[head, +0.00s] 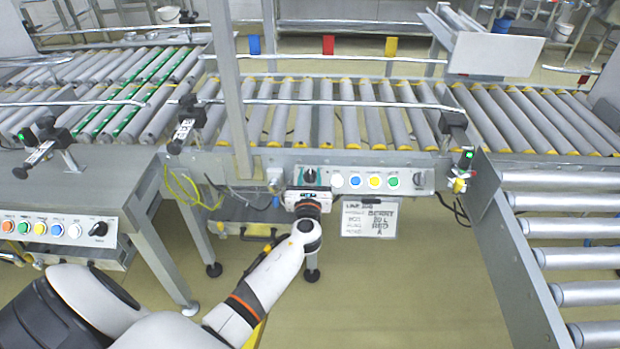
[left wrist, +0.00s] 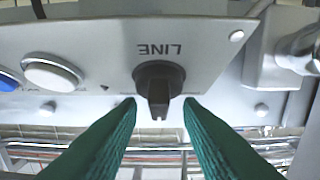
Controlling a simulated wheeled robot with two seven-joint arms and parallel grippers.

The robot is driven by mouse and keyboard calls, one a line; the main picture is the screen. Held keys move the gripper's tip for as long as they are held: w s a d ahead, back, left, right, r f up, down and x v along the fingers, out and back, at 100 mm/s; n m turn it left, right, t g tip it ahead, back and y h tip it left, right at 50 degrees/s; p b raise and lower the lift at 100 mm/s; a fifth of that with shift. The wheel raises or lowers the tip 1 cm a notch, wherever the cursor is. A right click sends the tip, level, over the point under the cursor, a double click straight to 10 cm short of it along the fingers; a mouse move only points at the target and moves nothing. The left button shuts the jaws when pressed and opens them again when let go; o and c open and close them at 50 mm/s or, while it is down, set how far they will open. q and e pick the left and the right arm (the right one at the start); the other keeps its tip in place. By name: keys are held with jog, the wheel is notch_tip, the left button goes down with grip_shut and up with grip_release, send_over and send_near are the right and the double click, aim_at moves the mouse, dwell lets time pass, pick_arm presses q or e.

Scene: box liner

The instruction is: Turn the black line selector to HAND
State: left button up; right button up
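The black line selector (left wrist: 158,84) sits on a grey panel under the upside-down word LINE in the left wrist view. Its handle points toward the bottom of that picture. In the head view the selector (head: 309,174) is at the left end of the panel (head: 345,171) below the conveyor. My left gripper (head: 308,185) is right in front of it. In the left wrist view its two green fingers (left wrist: 160,108) are apart, one on each side of the handle, with gaps visible. The HAND marking cannot be read. My right gripper is not in view.
White (head: 337,180), blue (head: 355,181), yellow (head: 375,181) and green buttons (head: 393,182) are to the selector's right. A paper sign (head: 370,218) hangs below. Another button panel (head: 60,228) with a black knob (head: 98,229) is at left. Open floor lies in front.

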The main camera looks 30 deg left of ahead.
pick_arm(q)
jog(key=shift+c, duration=0.2)
jog(key=c, duration=0.6)
grip_shut()
jog(key=shift+f, duration=0.1)
